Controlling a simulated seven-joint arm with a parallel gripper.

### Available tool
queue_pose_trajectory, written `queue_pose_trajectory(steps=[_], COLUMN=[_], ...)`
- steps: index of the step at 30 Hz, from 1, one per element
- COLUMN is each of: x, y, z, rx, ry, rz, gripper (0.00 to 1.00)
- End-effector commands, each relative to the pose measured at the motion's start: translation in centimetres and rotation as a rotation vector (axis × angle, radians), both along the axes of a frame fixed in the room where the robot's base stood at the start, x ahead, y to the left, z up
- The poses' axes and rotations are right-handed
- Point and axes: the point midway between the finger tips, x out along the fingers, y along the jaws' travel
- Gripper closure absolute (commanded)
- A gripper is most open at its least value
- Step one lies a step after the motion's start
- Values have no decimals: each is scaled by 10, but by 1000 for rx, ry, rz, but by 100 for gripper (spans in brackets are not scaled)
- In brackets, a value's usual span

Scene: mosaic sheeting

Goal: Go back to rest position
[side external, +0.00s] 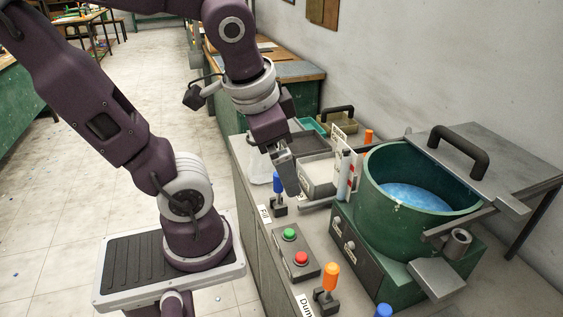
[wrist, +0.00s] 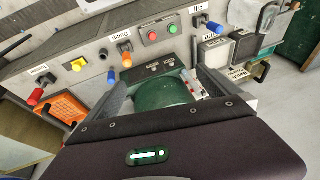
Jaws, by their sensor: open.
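My gripper (side external: 287,172) hangs from my arm above the bench, near the lever with the blue handle (side external: 277,184) labelled Fill. Its fingers are open with nothing visible between them. It stands left of the green pot (side external: 387,190) and apart from it. In the wrist view my gripper (wrist: 162,90) has its two fingers spread, with the green pot (wrist: 163,93) seen between and below them. The pot holds blue material (side external: 412,196), and a grey lid with a black handle (side external: 458,150) sits beside its opening.
A box with green and red buttons (side external: 295,252) and an orange-handled lever (side external: 329,280) labelled Dump stand along the bench front. Trays (side external: 318,175) lie behind my gripper. The wrist view shows more levers and an orange tray (wrist: 62,112). The floor (side external: 160,85) at left is open.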

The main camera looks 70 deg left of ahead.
Motion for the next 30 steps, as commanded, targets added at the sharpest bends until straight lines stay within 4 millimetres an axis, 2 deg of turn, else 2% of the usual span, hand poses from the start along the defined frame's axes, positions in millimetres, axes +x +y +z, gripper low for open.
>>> queue_pose_trajectory(steps=[1,3,6,30], x=[-5,-10,-14,-13], y=[-19,-38,-51,-51], z=[8,15,20,21], rx=[-69,-152,-207,-209], ry=[-73,-139,-177,-177], rz=[0,2,2,4], gripper=[0,0,0,0])
